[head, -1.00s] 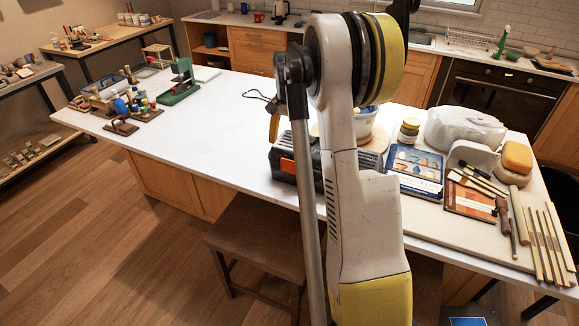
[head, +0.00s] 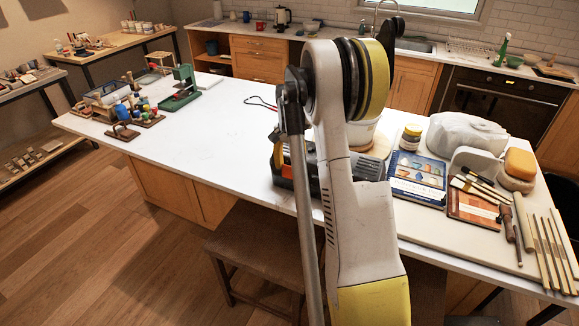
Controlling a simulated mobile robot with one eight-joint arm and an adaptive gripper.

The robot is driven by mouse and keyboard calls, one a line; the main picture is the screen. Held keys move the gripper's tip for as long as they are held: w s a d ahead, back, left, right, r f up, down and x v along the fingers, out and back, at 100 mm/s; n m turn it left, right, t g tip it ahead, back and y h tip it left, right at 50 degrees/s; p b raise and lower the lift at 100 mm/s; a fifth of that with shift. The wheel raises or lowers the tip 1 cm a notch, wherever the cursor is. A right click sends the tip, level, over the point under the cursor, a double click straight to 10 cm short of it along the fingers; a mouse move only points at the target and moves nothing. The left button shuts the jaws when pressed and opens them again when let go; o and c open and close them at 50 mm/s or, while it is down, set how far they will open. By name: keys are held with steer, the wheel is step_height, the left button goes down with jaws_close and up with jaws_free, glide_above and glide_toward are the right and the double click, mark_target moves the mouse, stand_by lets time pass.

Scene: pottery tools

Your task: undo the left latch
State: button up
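A dark toolbox (head: 284,180) with orange parts stands on the white worktop, left of and partly behind my raised arm. An orange patch shows on its front, but I cannot tell whether it is the left latch or whether it is fastened. My arm hides the right part of the box. A small yellow and dark piece (head: 278,150) shows at the box's back left; I cannot tell if it belongs to my arm. I cannot make out my gripper; my own arm links hide that area.
Right of my arm are a blue book (head: 418,178), an orange-brown book (head: 472,208), stacked jars (head: 411,137), a wrapped white lump (head: 466,133) and wooden tools. A thin looped item (head: 262,103) lies behind the box. The worktop (head: 205,140) left of the box is clear.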

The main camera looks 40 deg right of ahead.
steer(key=shift+a+f, duration=0.1)
steer(key=a+f+t+h+b, duration=0.1)
steer(key=t+h+b, duration=0.1)
steer(key=h+b, duration=0.2)
steer(key=s+a+f+t+h+b, duration=0.1)
steer(key=f+t+h+b, duration=0.1)
steer(key=h+b, duration=0.3)
steer(key=a+f+t+h+b, duration=0.1)
steer(key=h+b, duration=0.3)
steer(key=b, duration=0.6)
steer(key=shift+s+a+f+t, duration=0.2)
steer(key=shift+f+t, duration=0.05)
steer(key=shift+f, duration=0.15)
steer(key=shift+s+a+f+t, duration=0.15)
steer(key=shift+a+f+t, duration=0.1)
steer(key=shift+f, duration=0.1)
steer(key=h+b, duration=0.2)
steer(key=shift+f+t+b, duration=0.3)
steer(key=shift+t+b, duration=0.1)
steer(key=shift+d+f+t+h+b, duration=0.2)
steer(key=shift+t+h+b, duration=0.35)
steer(key=shift+h, duration=0.55)
steer(key=shift+g, duration=0.25)
